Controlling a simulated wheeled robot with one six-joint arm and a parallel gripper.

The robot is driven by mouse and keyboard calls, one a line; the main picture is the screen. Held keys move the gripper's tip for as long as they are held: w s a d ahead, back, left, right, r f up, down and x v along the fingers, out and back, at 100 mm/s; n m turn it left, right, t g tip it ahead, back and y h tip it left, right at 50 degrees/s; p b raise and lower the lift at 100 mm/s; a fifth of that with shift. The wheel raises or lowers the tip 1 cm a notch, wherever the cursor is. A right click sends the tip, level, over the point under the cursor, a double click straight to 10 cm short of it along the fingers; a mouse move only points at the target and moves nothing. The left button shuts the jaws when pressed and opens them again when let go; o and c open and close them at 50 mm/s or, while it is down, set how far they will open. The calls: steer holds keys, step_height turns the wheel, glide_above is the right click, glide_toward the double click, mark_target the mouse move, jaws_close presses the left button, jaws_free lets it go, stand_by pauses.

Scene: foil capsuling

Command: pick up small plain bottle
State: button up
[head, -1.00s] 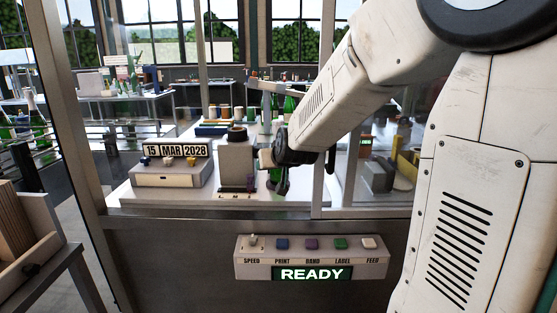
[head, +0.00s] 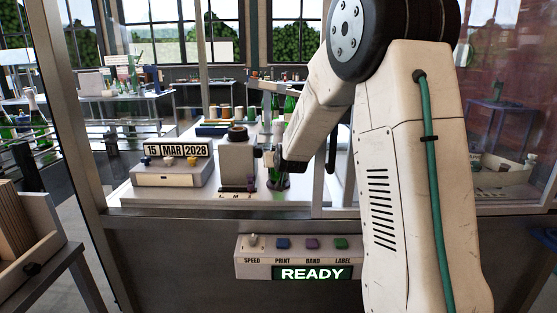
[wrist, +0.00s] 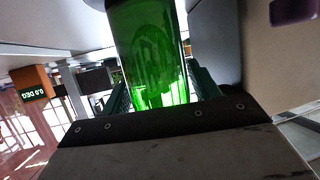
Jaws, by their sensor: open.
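A green glass bottle (wrist: 150,55) fills the middle of the wrist view, between the two dark green fingers of my gripper (wrist: 160,95). The fingers stand apart on either side of it, and the picture does not show clear contact. A pattern or reflection shows on its glass, and its ends are out of frame. In the head view my gripper (head: 270,157) is at the machine, just right of the grey block with a black round top (head: 237,160). Green glass of a bottle (head: 278,181) shows just below it, largely hidden by my wrist.
More green bottles (head: 289,106) stand behind my wrist. A date display reading 15 MAR 2028 (head: 178,150) is to the left. A control panel (head: 258,270) with a READY screen is on the front. A glass guard and metal posts frame the opening.

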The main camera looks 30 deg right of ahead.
steer(key=c, duration=1.2)
steer(key=shift+r, duration=0.1)
